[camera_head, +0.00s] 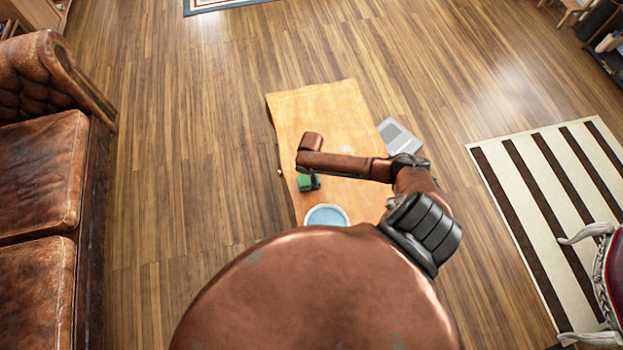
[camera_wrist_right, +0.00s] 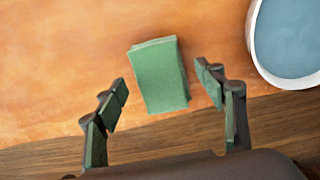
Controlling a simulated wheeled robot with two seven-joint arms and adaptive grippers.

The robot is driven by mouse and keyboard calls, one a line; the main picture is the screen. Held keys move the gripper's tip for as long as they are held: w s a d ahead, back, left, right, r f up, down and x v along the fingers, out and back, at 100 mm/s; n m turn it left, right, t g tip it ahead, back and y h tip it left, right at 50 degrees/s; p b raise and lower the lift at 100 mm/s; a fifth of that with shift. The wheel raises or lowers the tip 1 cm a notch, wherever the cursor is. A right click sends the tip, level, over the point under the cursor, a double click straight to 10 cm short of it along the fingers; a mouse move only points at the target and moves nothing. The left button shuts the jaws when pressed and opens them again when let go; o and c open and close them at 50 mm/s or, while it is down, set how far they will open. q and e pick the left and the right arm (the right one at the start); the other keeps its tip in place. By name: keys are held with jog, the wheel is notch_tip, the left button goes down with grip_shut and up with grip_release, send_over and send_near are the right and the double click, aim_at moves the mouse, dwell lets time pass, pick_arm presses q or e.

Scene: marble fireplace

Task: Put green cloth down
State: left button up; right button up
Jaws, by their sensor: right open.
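The green cloth (camera_wrist_right: 160,75) is a folded block lying on the orange-brown wooden table (camera_wrist_right: 60,60), close to its edge. It also shows in the head view as a small green block (camera_head: 306,182) near the table's left edge. My right gripper (camera_wrist_right: 164,84) is open in the wrist view, with a finger on each side of the cloth and visible gaps between them. Whether the fingertips reach down to the cloth's height is unclear. In the head view my right forearm crosses above the table, and its gripper is mostly hidden. My left gripper is not in view.
A white-rimmed bowl with a blue inside (camera_head: 326,215) stands at the table's near end, beside the cloth. A grey-white flat object (camera_head: 400,137) is at the table's right edge. A leather sofa (camera_head: 40,190) is on the left, a striped rug (camera_head: 545,180) on the right.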

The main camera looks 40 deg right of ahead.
notch_tip(320, 180, up, 9)
jog(key=p, duration=0.2)
jog(key=shift+s, duration=0.15)
dwell(0.5)
